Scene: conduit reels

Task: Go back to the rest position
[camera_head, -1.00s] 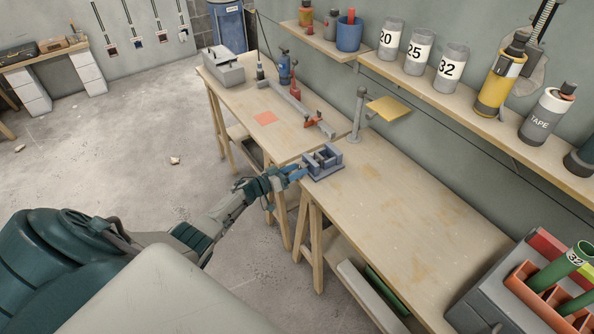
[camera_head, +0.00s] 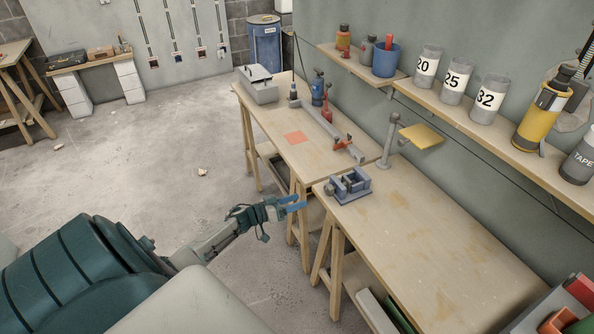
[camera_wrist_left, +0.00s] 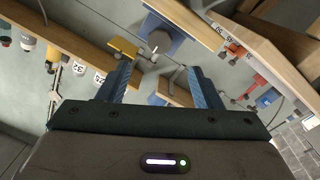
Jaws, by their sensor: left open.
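My left gripper (camera_head: 297,203) reaches in from the left in the head view. Its blue fingers are apart and nothing is between them; they also show in the left wrist view (camera_wrist_left: 160,76). It hangs over the floor, left of the near workbench (camera_head: 420,235) and clear of its edge. The blue-grey clamp fixture (camera_head: 350,187) sits on the left end of that bench, to the right of the gripper with a gap between them. My right gripper is in neither view.
A post with a yellow plate (camera_head: 422,136) stands by the wall. A shelf holds numbered jars (camera_head: 427,66). The floor at left is open.

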